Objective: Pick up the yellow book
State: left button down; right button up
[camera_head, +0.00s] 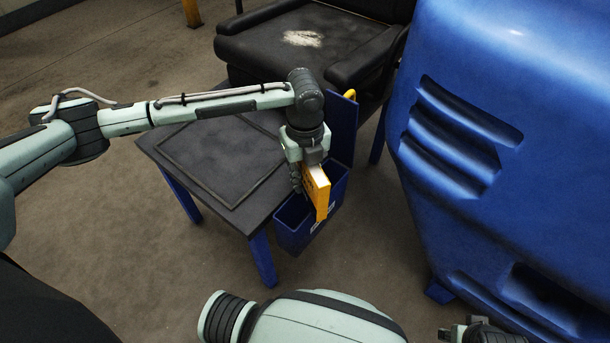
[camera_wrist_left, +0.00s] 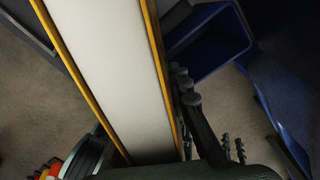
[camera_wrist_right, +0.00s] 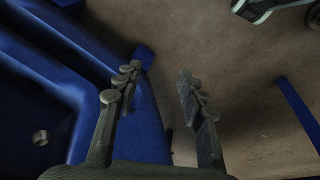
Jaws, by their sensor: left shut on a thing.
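The yellow book (camera_head: 316,187) hangs upright in my left gripper (camera_head: 305,175), above the opening of a blue bin at the table's right edge. In the left wrist view the book's white page block (camera_wrist_left: 112,70) with yellow cover edges fills the middle, and the left gripper's fingers (camera_wrist_left: 150,140) are on both sides of it. My right gripper (camera_wrist_right: 155,95) is open and empty in the right wrist view, beside a blue surface and above the floor. In the head view only part of it (camera_head: 480,330) shows at the bottom edge.
The blue bin (camera_head: 293,232) hangs at the right side of a dark table (camera_head: 215,165) with blue legs. A worn black chair (camera_head: 290,45) stands behind. A large blue cabinet-like body (camera_head: 500,120) takes up the right side. Brown floor (camera_head: 370,235) is clear between.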

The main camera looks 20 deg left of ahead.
pick_arm(q)
notch_tip(320, 180, up, 4)
jog(key=shift+s+a+r, duration=0.1)
jog(key=shift+a+r, duration=0.05)
jog(key=shift+r, duration=0.05)
jog(key=s+a+r, duration=0.5)
jog(key=s+r, duration=0.1)
jog(key=s, duration=0.3)
jog(key=shift+s+a+r+p, duration=0.25)
jog(key=shift+s+a+p, duration=0.1)
jog(key=shift+s+p, duration=0.1)
pick_arm(e)
jog(key=shift+f, duration=0.95)
pick_arm(q)
jog(key=shift+w, duration=0.1)
pick_arm(e)
jog(key=shift+s+f, duration=0.1)
jog(key=shift+s, duration=0.1)
pick_arm(q)
jog(key=n, duration=2.8)
send_near(303, 167)
jog(key=a, duration=0.1)
jog(key=w+a, duration=0.1)
jog(key=a+r, duration=0.1)
jog(key=a, duration=0.1)
jog(key=shift+w, duration=0.25)
jog(key=shift+f, duration=0.1)
